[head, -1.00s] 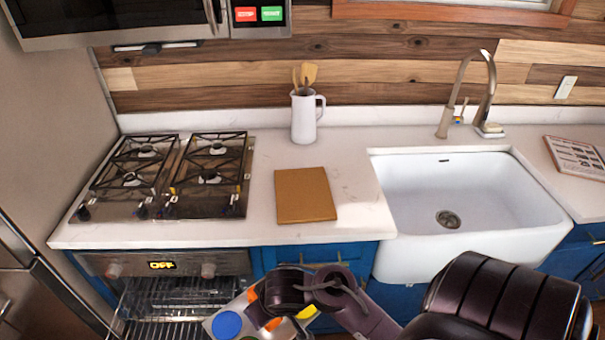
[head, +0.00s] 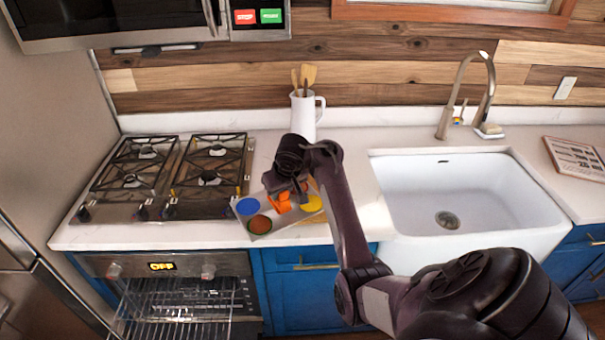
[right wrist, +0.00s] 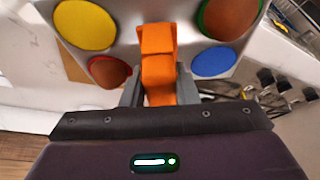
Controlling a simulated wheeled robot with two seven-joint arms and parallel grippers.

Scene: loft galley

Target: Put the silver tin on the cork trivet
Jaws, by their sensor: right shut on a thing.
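The silver tin (head: 288,217) is a flat muffin tin with blue, yellow and brownish-red round cups and an orange grip. My right gripper (head: 298,188) is shut on the orange grip and holds the tin over the front of the counter. The tin also shows in the right wrist view (right wrist: 125,38), with the gripper's fingers (right wrist: 160,88) on either side of the grip. The cork trivet is almost wholly hidden behind the tin and gripper; a tan patch of it (right wrist: 74,66) shows in the right wrist view. Whether the tin touches it cannot be told. My left gripper is not in view.
A gas stove (head: 165,178) is left of the tin. A white jug (head: 303,118) with wooden utensils stands behind my gripper. A white sink (head: 455,195) with a tall tap (head: 490,90) is to the right. The oven (head: 185,295) below is open with its rack out.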

